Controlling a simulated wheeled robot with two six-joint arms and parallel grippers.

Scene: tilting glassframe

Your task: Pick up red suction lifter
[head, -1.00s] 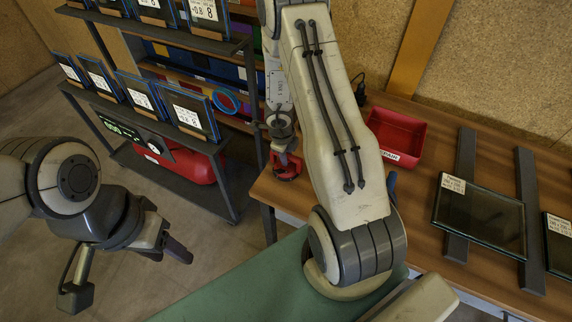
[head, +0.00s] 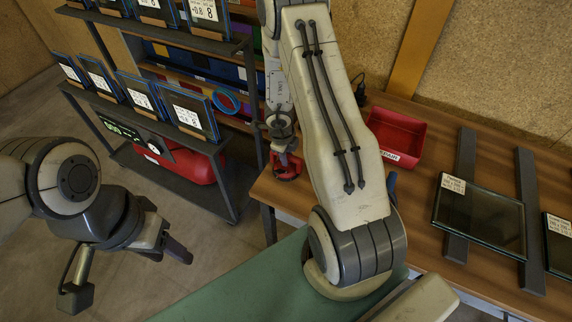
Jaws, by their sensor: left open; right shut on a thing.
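The red suction lifter (head: 286,171) shows at the left edge of the wooden table, partly hidden behind my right arm. My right gripper (head: 283,146) points down over it from above and is shut on it. The fingertips are small and partly covered, so the exact grip and whether the lifter touches the table cannot be told. My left gripper (head: 126,272) is open and empty above the floor at the lower left, with its fingers wide apart.
A red bin (head: 397,137) stands at the back of the wooden table (head: 420,205). A glass pane (head: 480,218) lies on dark rails to the right. A shelf rack (head: 160,128) with framed panes and a red case (head: 190,165) stands at left. A green surface (head: 240,285) lies in front.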

